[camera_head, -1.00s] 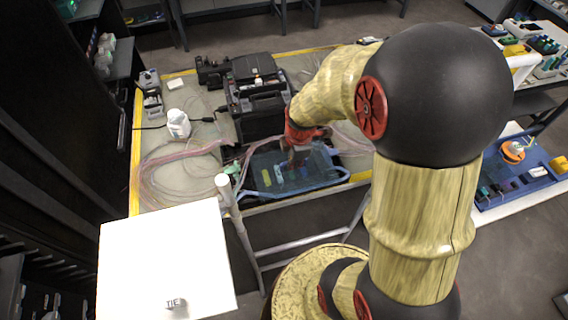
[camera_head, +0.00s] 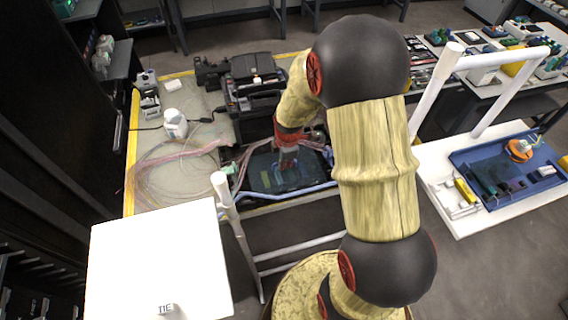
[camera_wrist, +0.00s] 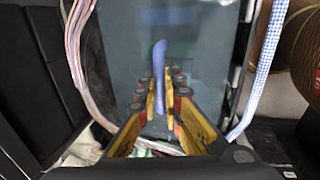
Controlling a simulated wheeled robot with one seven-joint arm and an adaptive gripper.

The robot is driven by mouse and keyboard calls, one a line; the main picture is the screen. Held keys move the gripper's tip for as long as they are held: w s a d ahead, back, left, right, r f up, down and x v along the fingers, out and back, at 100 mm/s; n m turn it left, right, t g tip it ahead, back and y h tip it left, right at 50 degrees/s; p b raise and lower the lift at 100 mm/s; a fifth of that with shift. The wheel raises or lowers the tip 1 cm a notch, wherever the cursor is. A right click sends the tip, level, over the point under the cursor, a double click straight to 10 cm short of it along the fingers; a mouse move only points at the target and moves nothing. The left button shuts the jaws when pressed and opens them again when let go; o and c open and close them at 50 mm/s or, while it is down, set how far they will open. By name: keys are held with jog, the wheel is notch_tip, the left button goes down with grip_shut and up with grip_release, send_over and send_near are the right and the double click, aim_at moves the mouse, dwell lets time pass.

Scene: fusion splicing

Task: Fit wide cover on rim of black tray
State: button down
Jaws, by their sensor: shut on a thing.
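The wide cover (camera_head: 262,172) is a dark, see-through sheet lying over the black tray at the front of the bench. It fills the middle of the wrist view (camera_wrist: 115,50), with a blue-violet upright handle (camera_wrist: 159,58) at its centre. My gripper (camera_head: 287,160) is above the cover, its fingers (camera_wrist: 160,90) closed on the handle from both sides. Dim green and blue shapes show through the sheet. The tray's rim is mostly hidden by the cover and arm; whether the cover sits on it or just above, I cannot tell.
Pinkish fibres (camera_head: 150,165) lie to the left, and a blue-white tube (camera_head: 290,195) runs along the front. A black splicer (camera_head: 255,95) stands behind, and a white bottle (camera_head: 175,124) at left. A white table (camera_head: 160,255) is in front; a blue tray (camera_head: 500,170) is at right.

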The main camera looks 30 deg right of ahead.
jog(key=shift+r, duration=0.1)
jog(key=c, duration=2)
grip_release()
jog(key=shift+o, duration=0.2)
notch_tip(320, 180, up, 12)
jog(key=s+p, duration=0.2)
jog(key=p, duration=0.1)
notch_tip(320, 180, up, 14)
jog(key=m+t, duration=0.2)
jog(key=m, duration=0.5)
send_over(286, 173)
jog(key=s+a, duration=0.6)
jog(key=a, duration=0.2)
jog(key=s+a+r+m, duration=0.2)
jog(key=s+r+m, duration=0.1)
jog(key=s, duration=0.3)
jog(key=s+a+r+m+t, duration=0.1)
jog(key=s+a+r+m, duration=0.2)
jog(key=s, duration=0.3)
jog(key=shift+a+r+m+y, duration=0.35)
jog(key=shift+r+m, duration=0.3)
jog(key=shift+m, duration=0.25)
